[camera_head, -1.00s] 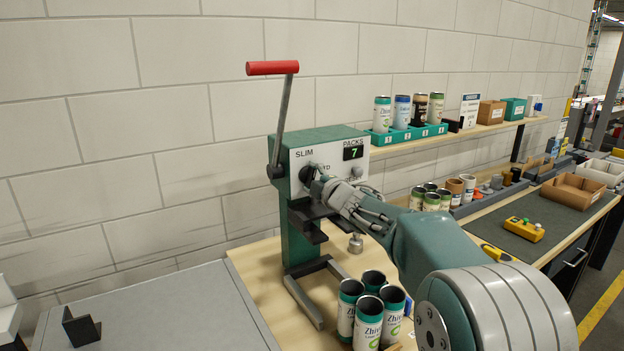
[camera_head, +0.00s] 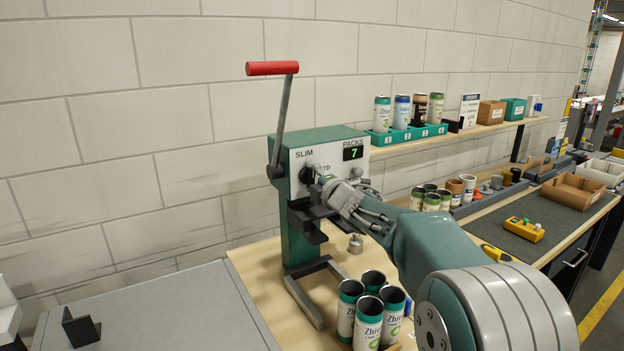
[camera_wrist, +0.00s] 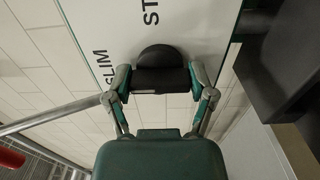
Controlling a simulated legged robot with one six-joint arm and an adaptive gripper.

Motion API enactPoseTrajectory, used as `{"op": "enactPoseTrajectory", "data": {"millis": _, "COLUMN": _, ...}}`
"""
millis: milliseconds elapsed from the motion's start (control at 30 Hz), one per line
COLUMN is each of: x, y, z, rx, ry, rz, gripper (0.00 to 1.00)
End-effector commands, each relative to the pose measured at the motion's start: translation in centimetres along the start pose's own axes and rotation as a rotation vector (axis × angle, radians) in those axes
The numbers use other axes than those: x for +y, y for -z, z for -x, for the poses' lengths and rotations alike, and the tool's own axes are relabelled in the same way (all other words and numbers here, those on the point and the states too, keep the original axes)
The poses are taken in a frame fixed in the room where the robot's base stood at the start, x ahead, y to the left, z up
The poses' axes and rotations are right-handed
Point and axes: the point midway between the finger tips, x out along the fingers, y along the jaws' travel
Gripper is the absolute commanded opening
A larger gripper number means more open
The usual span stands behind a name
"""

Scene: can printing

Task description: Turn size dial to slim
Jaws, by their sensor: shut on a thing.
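The black size dial (camera_head: 307,174) sits on the white front panel (camera_head: 330,157) of the green press, below the word SLIM and left of a partly hidden "TD" label. In the wrist view the dial (camera_wrist: 159,57) has a rounded back and a bar-like grip, with SLIM at its left and "ST" above it. My gripper (camera_head: 322,183) is at the panel. Its two fingers stand on either side of the dial's grip, shut on it, in the wrist view (camera_wrist: 160,80). I cannot tell exactly which label the dial points to.
The press's red-handled lever (camera_head: 272,68) rises at the left. The PACKS display (camera_head: 353,153) reads 7, with a small knob (camera_head: 356,173) under it. Several cans (camera_head: 369,318) stand on the bench below my arm. A shelf with more cans (camera_head: 402,112) is at the right.

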Motion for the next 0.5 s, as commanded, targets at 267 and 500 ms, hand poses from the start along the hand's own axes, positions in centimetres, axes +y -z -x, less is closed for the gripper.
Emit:
{"op": "enactPoseTrajectory", "data": {"millis": 267, "x": -0.54, "y": 0.16, "z": -0.08, "rx": 0.003, "ry": 0.01, "rz": 0.0, "gripper": 1.0}}
{"op": "enactPoseTrajectory", "data": {"millis": 500, "x": -0.31, "y": 0.01, "z": 0.0, "rx": 0.002, "ry": 0.005, "rz": -0.001, "gripper": 1.0}}
